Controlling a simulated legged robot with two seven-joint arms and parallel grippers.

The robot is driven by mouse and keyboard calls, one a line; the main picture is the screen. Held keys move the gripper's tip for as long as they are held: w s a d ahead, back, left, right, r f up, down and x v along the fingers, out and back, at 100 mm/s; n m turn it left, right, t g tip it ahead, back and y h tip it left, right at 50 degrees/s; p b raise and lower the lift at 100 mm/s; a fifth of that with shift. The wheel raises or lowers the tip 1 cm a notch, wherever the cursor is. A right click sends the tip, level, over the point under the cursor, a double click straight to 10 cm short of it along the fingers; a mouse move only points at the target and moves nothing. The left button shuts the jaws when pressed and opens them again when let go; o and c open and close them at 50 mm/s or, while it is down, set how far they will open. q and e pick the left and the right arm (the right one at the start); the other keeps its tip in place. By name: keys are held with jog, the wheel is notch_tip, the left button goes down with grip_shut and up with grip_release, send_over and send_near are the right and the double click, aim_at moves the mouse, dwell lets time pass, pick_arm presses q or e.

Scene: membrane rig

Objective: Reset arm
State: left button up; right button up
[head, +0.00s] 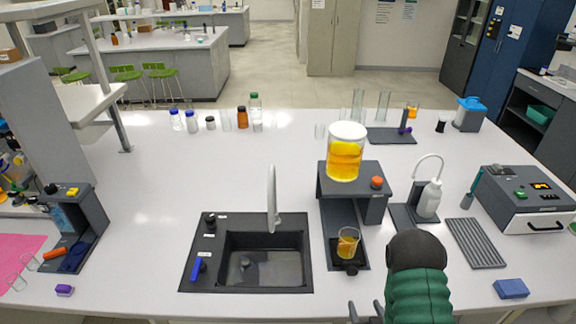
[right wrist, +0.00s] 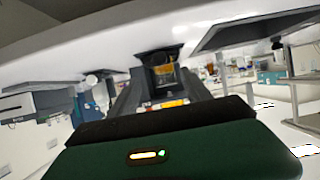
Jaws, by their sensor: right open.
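The membrane rig's dark stand (head: 372,206) is right of the sink, with an orange knob (head: 377,182) on its top. A clear cylinder of orange liquid (head: 345,152) stands on it. A small beaker with orange liquid (head: 347,243) sits on the rig's low base in front; a container with orange content also shows in the right wrist view (right wrist: 163,72). My right gripper (head: 365,312) is at the bottom edge of the head view, in front of the rig, its dark fingers apart and nothing seen between them. My left gripper is not in view.
A sink (head: 262,262) with a tall tap lies left of the rig. A white wash bottle (head: 429,199), a ribbed grey rack (head: 474,243), a blue block (head: 510,289) and a grey device (head: 528,200) are to the right.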

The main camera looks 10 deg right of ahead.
jog(key=w+a+n+g+y+b, duration=0.1)
jog(key=a+g+y+b, duration=0.1)
jog(key=a+g+b, duration=0.3)
jog(key=s+a+r+n+g+y, duration=0.1)
jog(key=s+a+r+g, duration=0.3)
jog(key=s+a, duration=0.3)
jog(key=shift+s+a+r+n+g+b, duration=0.25)
jog(key=shift+s+g+b, duration=0.2)
jog(key=shift+s, duration=0.8)
jog(key=shift+a, duration=0.15)
dwell(0.4)
